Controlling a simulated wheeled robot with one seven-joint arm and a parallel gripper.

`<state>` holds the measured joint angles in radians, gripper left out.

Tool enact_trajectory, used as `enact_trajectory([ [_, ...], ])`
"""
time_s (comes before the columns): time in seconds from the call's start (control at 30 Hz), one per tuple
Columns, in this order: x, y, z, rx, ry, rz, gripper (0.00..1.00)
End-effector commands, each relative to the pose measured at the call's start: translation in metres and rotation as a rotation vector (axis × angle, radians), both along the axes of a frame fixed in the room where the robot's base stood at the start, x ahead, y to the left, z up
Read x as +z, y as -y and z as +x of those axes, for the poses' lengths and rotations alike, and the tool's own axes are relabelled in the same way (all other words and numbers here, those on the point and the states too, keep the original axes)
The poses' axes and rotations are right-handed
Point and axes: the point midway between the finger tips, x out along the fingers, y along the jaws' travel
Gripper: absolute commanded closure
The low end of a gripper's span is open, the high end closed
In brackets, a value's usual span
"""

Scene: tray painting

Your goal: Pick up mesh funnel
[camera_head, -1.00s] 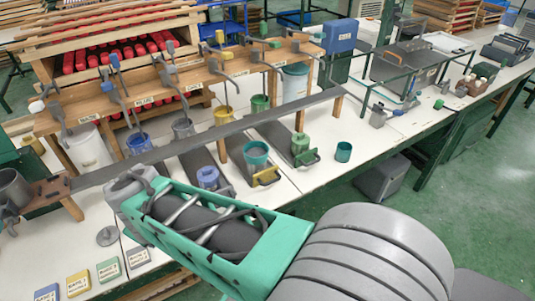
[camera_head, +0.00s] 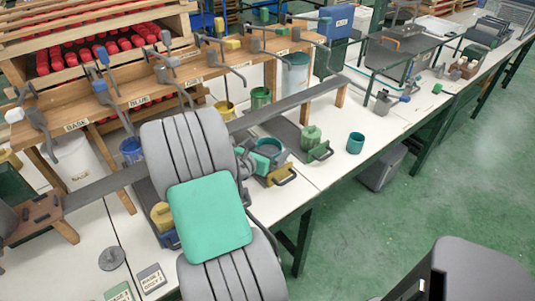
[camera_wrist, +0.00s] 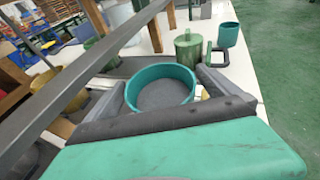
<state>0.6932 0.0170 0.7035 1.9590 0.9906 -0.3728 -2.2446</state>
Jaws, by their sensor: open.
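The mesh funnel appears to be the teal round cup (camera_wrist: 160,73) with a grey, mesh-like inside; in the head view it shows as a teal rim (camera_head: 268,147), partly hidden by my arm. It stands at a yellow-handled base (camera_head: 281,174) on the white table. My gripper (camera_wrist: 165,88) is open, with one grey finger on each side of the teal cup in the wrist view. I cannot tell whether the fingers touch it.
A green canister (camera_head: 311,136) and a second teal cup (camera_head: 355,143) stand to the right. A long grey rail (camera_head: 290,105) runs behind the cup, in front of a wooden rack with dispensers. Free white table (camera_head: 335,165) lies at the front right.

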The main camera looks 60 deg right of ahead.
Motion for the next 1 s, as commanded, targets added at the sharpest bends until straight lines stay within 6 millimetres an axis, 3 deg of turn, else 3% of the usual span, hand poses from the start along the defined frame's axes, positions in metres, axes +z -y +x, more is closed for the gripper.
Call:
enact_trajectory([
  [0.13,-0.007,0.022,-0.003,-0.003,0.001,0.001,0.0],
  [0.37,-0.007,0.025,-0.002,-0.003,0.002,0.0,0.0],
  [1.0,-0.007,0.025,-0.003,-0.004,0.003,0.001,0.52],
])
